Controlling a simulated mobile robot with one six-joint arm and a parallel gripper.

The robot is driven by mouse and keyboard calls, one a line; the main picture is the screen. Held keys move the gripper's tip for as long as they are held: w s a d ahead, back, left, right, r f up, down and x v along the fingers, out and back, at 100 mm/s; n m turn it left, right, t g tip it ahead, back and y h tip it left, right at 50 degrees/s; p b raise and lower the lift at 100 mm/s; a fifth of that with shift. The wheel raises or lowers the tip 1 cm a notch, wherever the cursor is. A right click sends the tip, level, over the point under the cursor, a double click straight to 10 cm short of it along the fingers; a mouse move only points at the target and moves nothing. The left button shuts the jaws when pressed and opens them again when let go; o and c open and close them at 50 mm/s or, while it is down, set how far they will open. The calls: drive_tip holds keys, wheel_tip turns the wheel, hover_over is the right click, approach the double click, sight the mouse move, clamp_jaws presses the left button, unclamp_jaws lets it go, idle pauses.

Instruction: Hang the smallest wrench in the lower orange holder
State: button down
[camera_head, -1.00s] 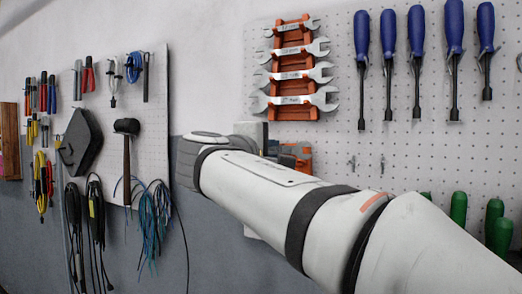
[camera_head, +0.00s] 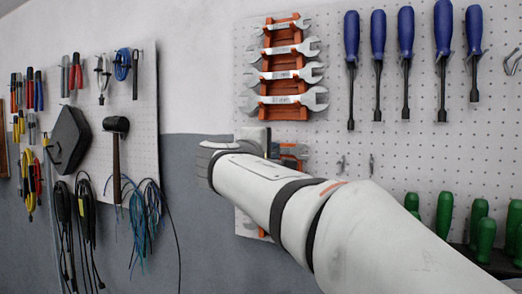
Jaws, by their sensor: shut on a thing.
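The lower orange holder (camera_head: 289,152) shows only in part in the head view. It is on the right pegboard, just above and behind my arm, and the arm covers most of it. Greyish pieces show against its orange edge, too small to make out. The fingers of my gripper are hidden behind my wrist, which is in front of the board's left side. Whatever they hold is hidden too. The upper orange holder (camera_head: 265,58) carries several silver wrenches, from the smallest of these (camera_head: 287,24) at the top to the largest (camera_head: 283,102) at the bottom.
Blue-handled drivers (camera_head: 443,55) hang to the right of the upper holder. Green-handled tools (camera_head: 444,214) stand at lower right. Two small hooks are on the bare pegboard right of the lower holder. A hammer (camera_head: 116,150) and cables (camera_head: 147,220) hang on the left board.

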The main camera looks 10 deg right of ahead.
drive_tip(key=shift+w+d, duration=0.35)
drive_tip(key=shift+w, duration=0.1)
drive_tip(key=shift+w+d+f+b, duration=0.5)
drive_tip(key=shift+w+f+b, duration=0.2)
drive_tip(key=shift+b, duration=0.1)
drive_tip(key=c, duration=1.3)
unclamp_jaws()
